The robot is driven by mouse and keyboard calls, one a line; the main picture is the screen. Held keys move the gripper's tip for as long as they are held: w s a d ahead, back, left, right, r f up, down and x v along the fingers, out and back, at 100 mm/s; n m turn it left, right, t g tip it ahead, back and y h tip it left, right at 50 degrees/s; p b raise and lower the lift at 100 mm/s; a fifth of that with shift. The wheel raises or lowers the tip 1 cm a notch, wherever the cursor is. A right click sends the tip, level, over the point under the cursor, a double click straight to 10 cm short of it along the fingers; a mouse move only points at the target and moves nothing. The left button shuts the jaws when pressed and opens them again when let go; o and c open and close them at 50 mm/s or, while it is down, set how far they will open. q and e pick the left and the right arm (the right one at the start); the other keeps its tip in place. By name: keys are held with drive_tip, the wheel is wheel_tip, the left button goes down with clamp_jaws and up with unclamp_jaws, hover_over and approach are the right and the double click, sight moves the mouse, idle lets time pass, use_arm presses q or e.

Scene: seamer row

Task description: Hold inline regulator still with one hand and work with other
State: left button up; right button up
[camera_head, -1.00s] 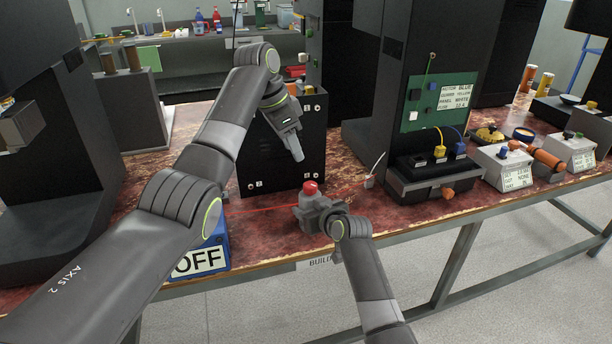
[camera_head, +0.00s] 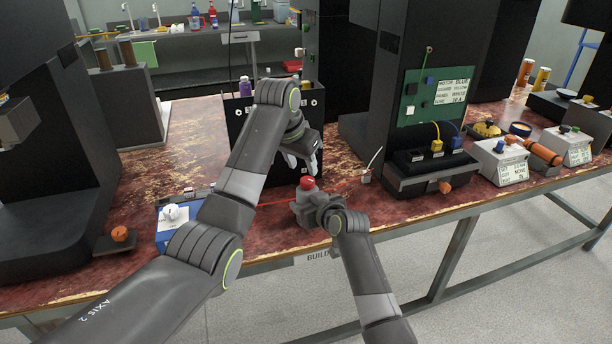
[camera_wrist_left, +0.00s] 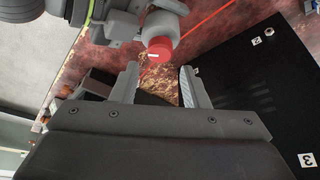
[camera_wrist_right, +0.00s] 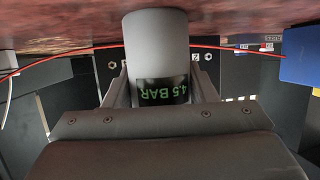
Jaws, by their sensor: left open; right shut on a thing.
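The inline regulator (camera_head: 307,203) is a grey body with a red knob (camera_head: 307,183) on top. It stands upright near the front edge of the bench. My right gripper (camera_wrist_right: 160,85) is shut on its grey cylinder, whose dark display reads "4.5 BAR" in green in the right wrist view. My left gripper (camera_head: 301,162) is open and empty, just above and behind the red knob. In the left wrist view the red knob (camera_wrist_left: 159,48) lies just beyond the open fingers (camera_wrist_left: 158,82), apart from them. The right fingertips are hidden in the head view.
A red line (camera_head: 275,203) runs across the bench through the regulator. A black numbered box (camera_head: 262,150) stands close behind. A blue box (camera_head: 172,228) with a white knob is at the left. A black unit (camera_head: 430,170) with coloured plugs is at the right.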

sight(307, 179)
use_arm(q)
drive_tip(key=shift+x, duration=2.75)
drive_tip(key=shift+c, duration=0.4)
drive_tip(key=c, duration=0.6)
drive_tip(key=shift+m+h, duration=0.3)
drive_tip(key=shift+m, duration=0.5)
drive_tip(key=shift+c, duration=0.2)
drive_tip(key=o, duration=0.7)
drive_tip(key=shift+r, duration=0.1)
